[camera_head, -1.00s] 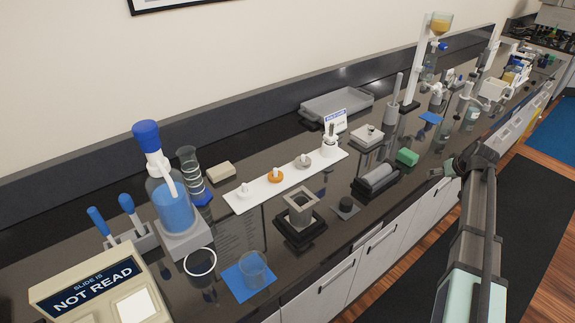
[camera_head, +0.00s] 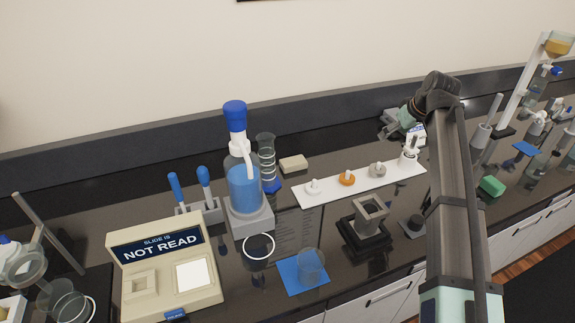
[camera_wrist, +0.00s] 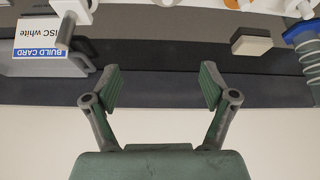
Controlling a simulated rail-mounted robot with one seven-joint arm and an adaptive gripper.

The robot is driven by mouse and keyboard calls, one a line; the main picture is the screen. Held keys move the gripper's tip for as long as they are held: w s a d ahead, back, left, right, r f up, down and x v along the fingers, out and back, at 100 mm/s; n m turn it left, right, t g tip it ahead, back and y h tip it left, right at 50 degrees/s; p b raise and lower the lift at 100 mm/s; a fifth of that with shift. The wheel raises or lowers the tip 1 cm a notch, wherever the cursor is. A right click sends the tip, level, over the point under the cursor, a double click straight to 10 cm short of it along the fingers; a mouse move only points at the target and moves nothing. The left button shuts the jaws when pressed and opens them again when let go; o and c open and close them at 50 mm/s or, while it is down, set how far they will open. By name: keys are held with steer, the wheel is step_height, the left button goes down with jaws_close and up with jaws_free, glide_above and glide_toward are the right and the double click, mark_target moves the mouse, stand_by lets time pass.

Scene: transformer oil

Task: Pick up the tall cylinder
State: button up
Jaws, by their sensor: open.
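The tall clear cylinder (camera_head: 266,158) stands upright on the dark bench with a blue base, just right of the bottle of blue liquid (camera_head: 243,190). In the wrist view the ringed cylinder (camera_wrist: 308,55) shows at the right edge, partly cut off. My gripper (camera_head: 388,132) is open and empty, above the back of the bench to the right of the cylinder and well apart from it. In the wrist view my spread fingers (camera_wrist: 160,88) frame only the back ledge and wall.
A beige block (camera_head: 293,163) lies right of the cylinder; it also shows in the wrist view (camera_wrist: 252,42). A white strip (camera_head: 330,192) with several small pieces lies in front. Blue-handled tools (camera_head: 203,187) and a "NOT READ" box (camera_head: 150,275) are to the left. A build card (camera_wrist: 40,50) shows in the wrist view.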

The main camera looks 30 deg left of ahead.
steer(key=s+a+r+n+g, duration=0.1)
steer(key=s+a+r+n, duration=0.15)
steer(key=s+a, duration=0.4)
steer(key=s+a+r+n+g, duration=0.1)
steer(key=s+a+r, duration=0.25)
steer(key=a, duration=0.55)
steer(key=n+g, duration=0.1)
steer(key=n, duration=0.2)
glide_toward(268, 139)
steer(key=p+x, duration=0.2)
steer(key=x, duration=0.8)
steer(key=shift+w, duration=0.1)
steer(key=shift+p+x, duration=1.35)
steer(key=shift+x, duration=1.3)
jaws_close()
